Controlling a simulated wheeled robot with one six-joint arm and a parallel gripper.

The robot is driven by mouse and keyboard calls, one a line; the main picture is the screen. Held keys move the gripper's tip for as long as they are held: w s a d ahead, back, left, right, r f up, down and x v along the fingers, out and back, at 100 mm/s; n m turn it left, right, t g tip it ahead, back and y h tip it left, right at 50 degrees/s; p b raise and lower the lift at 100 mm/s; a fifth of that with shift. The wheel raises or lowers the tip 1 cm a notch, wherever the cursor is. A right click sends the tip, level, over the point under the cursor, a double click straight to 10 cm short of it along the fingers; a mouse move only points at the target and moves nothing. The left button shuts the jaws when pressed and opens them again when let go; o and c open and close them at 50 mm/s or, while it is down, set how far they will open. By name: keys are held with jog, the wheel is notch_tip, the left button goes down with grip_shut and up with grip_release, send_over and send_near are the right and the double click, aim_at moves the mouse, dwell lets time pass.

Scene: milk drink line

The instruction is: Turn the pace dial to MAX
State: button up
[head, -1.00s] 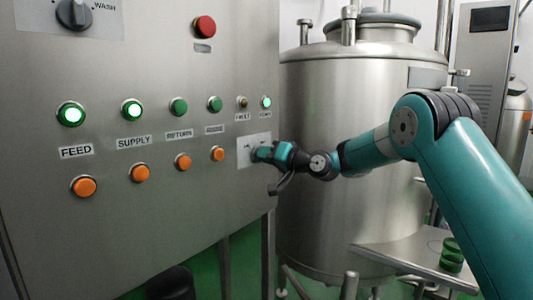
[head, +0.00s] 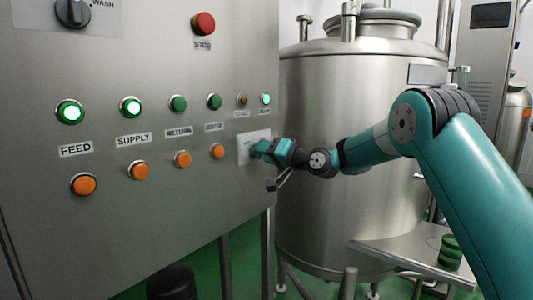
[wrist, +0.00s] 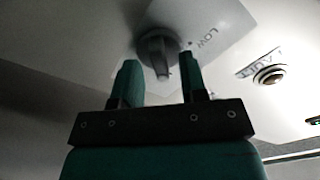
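The pace dial (wrist: 158,50) is a dark round knob with a raised grip bar, on a pale plate (wrist: 205,22) in the wrist view. The word LOW is readable to its right; no MAX mark is readable. The knob's bar points roughly down in that view. My gripper (wrist: 162,76) is open, one teal finger on each side of the knob's lower part. I cannot tell whether either finger touches it. In the head view my gripper (head: 257,149) is at the plate (head: 243,153) on the panel's right side and hides the knob.
The steel panel (head: 120,215) carries lit green lamps, orange buttons (head: 140,171), a red stop button (head: 203,23) and a WASH selector (head: 73,12). A steel tank (head: 345,110) stands behind my arm. A small indicator (wrist: 270,75) is near the dial plate.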

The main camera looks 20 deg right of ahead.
jog(key=shift+s, duration=0.1)
jog(key=b+v, duration=0.4)
jog(key=v, duration=1.3)
jog(key=shift+s+d, duration=0.1)
jog(key=shift+r, duration=0.1)
jog(key=s+a+r+n+g+h+p, duration=0.1)
jog(key=s+a+n+g+p, duration=0.7)
jog(key=s+a, duration=0.9)
jog(key=s+d+f+g+h+p, duration=0.1)
jog(key=s+g+h, duration=0.1)
jog(key=s, duration=0.7)
jog(key=s+f+n+g+h+p, duration=0.1)
jog(key=s+g+h, duration=0.2)
jog(key=s, duration=0.6)
jog(key=shift+s+d+g+p, duration=0.3)
jog(key=shift+d+g+p, duration=0.1)
jog(key=shift+g, duration=0.4)
